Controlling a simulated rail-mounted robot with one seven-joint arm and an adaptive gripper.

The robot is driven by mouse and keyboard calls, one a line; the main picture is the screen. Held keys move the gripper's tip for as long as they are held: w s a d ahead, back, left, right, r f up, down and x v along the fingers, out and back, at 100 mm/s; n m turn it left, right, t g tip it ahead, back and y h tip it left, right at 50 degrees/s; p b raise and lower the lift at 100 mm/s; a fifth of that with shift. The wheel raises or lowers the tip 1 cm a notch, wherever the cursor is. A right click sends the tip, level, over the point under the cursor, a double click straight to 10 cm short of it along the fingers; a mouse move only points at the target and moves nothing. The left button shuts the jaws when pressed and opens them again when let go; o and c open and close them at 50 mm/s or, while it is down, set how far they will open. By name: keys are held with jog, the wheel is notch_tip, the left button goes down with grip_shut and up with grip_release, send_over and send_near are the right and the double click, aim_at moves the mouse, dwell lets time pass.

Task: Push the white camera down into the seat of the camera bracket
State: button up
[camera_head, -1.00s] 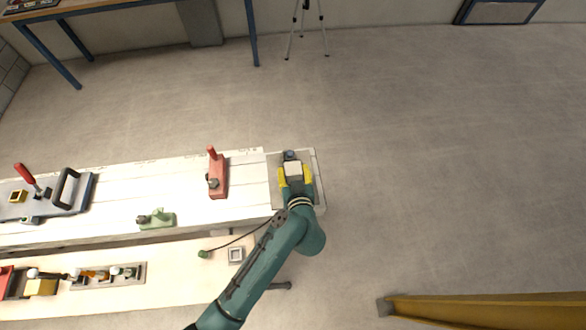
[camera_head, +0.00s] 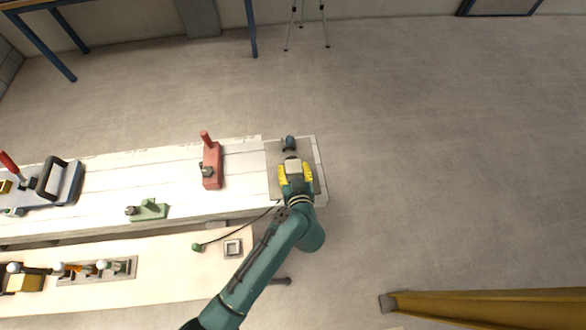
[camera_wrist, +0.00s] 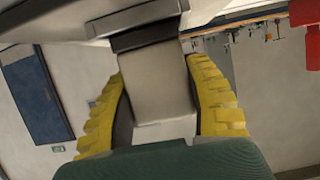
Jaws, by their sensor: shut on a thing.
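My gripper (camera_head: 295,175), with yellow fingers, is over the grey plate at the right end of the long white bench. Its fingers are shut on a pale block, which I take to be the white camera (camera_head: 293,162). In the wrist view the white camera (camera_wrist: 157,85) fills the space between the two fingers (camera_wrist: 160,105).
A red clamp-like fixture (camera_head: 211,165) stands left of the plate (camera_head: 274,185). A small green fixture (camera_head: 147,210) is farther left. A lower pale shelf (camera_head: 170,262) runs along the near side. Open floor lies to the right.

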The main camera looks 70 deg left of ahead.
jog(key=shift+f, duration=0.4)
jog(key=o, duration=1.3)
jog(key=shift+s+d, duration=0.1)
